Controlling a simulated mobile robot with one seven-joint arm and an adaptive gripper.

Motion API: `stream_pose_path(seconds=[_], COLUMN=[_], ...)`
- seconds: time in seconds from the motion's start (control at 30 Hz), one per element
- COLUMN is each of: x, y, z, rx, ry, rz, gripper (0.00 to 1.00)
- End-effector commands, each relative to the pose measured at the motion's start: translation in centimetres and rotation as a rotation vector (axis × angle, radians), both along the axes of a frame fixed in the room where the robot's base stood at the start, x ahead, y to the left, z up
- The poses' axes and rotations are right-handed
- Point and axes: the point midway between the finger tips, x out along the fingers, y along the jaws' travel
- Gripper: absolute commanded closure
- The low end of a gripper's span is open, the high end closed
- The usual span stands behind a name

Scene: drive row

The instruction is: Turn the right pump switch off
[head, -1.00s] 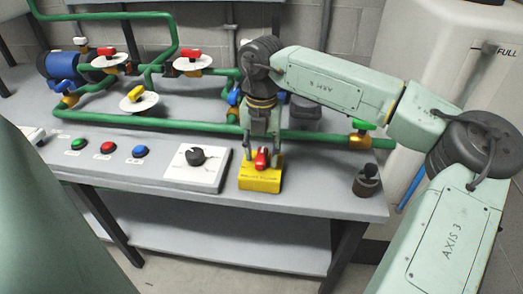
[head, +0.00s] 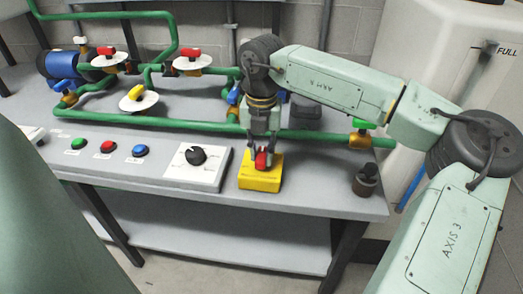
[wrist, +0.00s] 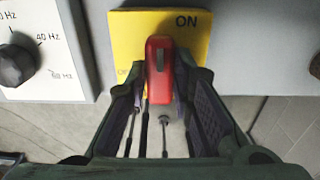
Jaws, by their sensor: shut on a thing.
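A yellow switch box (head: 259,181) stands at the front edge of the bench, with a red handle (head: 264,163) on top. My gripper (head: 263,152) reaches down from above and is shut on the red handle. In the wrist view the red handle (wrist: 160,62) lies between my fingertips (wrist: 168,78) and points along the view. The yellow plate (wrist: 135,28) shows the word ON at its upper right. Lettering at its left is partly hidden by a finger.
A white panel with a black dial (head: 197,156) sits just left of the yellow box. Green, red and blue buttons (head: 140,151) are further left. Green pipes (head: 180,124) with valves run behind. A small dark knob (head: 366,181) stands to the right.

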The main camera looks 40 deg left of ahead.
Motion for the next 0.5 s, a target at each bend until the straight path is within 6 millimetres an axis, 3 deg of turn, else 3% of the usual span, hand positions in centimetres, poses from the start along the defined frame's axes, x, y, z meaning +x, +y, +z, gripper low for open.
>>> stream_pose_path(seconds=[0.27, 0.5], x=[0.02, 0.04], y=[0.01, 0.01], z=[-0.06, -0.12], rx=[0.001, 0.0], ry=[-0.001, -0.001], rz=[0.075, 0.248], gripper=[1.0, 1.0])
